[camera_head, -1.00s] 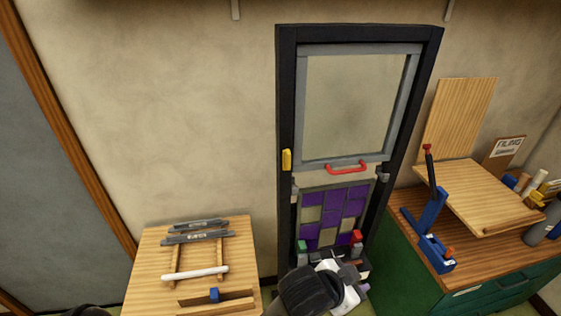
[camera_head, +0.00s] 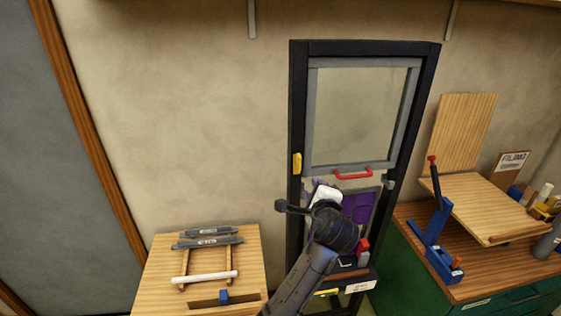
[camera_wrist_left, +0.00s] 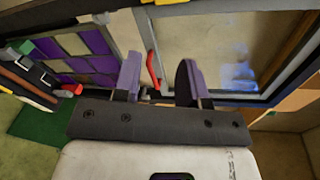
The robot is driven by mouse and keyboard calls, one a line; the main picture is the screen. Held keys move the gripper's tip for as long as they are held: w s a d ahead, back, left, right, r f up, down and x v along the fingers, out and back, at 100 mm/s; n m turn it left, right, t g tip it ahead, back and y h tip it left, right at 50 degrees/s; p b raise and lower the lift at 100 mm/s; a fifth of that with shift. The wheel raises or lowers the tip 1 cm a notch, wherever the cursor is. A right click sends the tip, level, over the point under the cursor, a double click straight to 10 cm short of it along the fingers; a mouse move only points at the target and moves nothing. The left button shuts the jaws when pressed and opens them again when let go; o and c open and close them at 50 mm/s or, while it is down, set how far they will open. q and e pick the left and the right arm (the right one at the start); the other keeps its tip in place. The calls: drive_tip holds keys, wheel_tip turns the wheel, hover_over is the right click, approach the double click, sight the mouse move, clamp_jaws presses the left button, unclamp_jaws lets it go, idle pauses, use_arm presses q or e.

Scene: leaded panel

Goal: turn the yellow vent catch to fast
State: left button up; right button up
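The yellow vent catch (camera_head: 297,163) is upright on the left post of the black door frame (camera_head: 432,95), left of the red handle (camera_head: 353,174). My left gripper (camera_head: 322,188) is below and to the right of the catch, in front of the frame; its fingers are hard to make out in the head view. The left wrist view shows its two purple-grey fingers (camera_wrist_left: 159,80) apart with nothing between them. The red handle shows beyond the gap. A yellow piece at the top edge there may be the catch, cut off. My right gripper is not in view.
A leaded panel (camera_head: 362,206) sits under the grey vent window, partly hidden by my left arm. A wooden table (camera_head: 160,270) with tools stands at left. A green bench (camera_head: 400,280) with a blue press (camera_head: 437,235) stands at right.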

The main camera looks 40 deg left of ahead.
sight(300, 159)
use_arm(q)
drive_tip(key=w+a+m+p, duration=0.1)
drive_tip(key=w+a+m, duration=0.1)
drive_tip(key=a+m, duration=0.1)
drive_tip(key=w+a+r+m+y+p, duration=0.1)
drive_tip(key=w+a+m, duration=0.1)
drive_tip(key=a+m, duration=0.2)
drive_tip(key=w+a+r+m+y+p, duration=0.1)
drive_tip(key=w+a+m, duration=0.2)
drive_tip(key=m, duration=0.3)
drive_tip(key=shift+a, duration=0.55)
drive_tip(key=shift+w+a+f, duration=0.1)
drive_tip(key=shift+w+a, duration=0.35)
drive_tip(key=shift+a, duration=0.1)
drive_tip(key=c, duration=0.7)
